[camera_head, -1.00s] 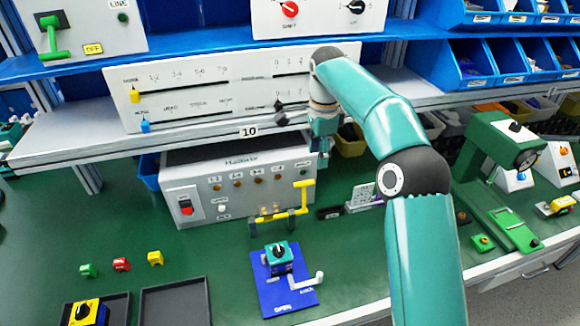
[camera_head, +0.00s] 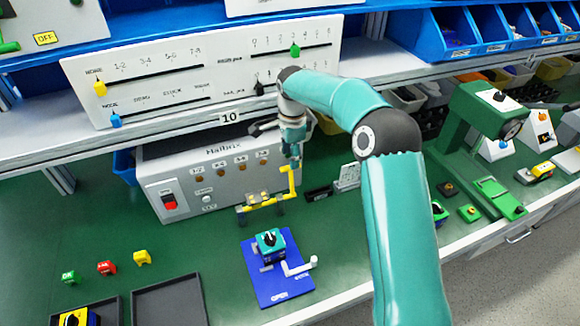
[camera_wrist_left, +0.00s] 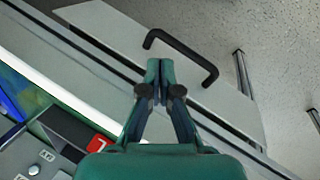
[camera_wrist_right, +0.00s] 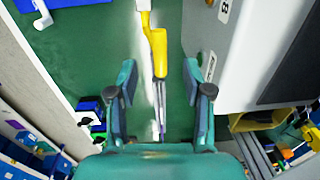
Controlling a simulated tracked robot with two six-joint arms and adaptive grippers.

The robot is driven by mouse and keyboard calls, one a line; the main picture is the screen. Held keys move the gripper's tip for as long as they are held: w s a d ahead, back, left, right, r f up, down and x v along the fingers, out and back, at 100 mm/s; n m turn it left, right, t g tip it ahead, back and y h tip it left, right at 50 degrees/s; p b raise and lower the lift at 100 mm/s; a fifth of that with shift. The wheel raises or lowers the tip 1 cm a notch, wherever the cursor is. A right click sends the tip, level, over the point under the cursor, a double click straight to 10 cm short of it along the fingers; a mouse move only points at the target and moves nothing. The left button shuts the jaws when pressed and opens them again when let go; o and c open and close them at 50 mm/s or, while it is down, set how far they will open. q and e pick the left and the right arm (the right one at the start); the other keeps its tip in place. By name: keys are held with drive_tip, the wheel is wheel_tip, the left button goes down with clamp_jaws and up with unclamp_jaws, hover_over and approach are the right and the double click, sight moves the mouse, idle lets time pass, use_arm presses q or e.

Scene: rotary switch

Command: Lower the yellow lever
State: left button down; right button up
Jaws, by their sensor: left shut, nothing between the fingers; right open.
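The yellow lever (camera_head: 290,182) is a bent bar on a low mount in front of the right side of the grey control box (camera_head: 215,175). Its handle end stands up. In the right wrist view the yellow lever (camera_wrist_right: 159,52) runs between the fingertips, ahead of them. My right gripper (camera_head: 293,160) hangs just above the raised end, pointing down. The right wrist view shows my right gripper (camera_wrist_right: 160,75) open with nothing held; contact cannot be told. My left gripper (camera_wrist_left: 160,66) is shut and empty, seen only in the left wrist view.
A blue plate with a white crank (camera_head: 284,270) lies in front of the lever. A slider panel (camera_head: 180,75) on the shelf is close behind my right arm. A green machine (camera_head: 490,130) stands to the right. A black handle (camera_wrist_left: 180,50) is near my left gripper.

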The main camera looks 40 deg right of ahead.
wheel_tip(320, 180, down, 6)
drive_tip(key=shift+w+r+p, duration=0.15)
drive_tip(key=shift+p, duration=0.3)
drive_tip(key=shift+c, duration=0.3)
clamp_jaws()
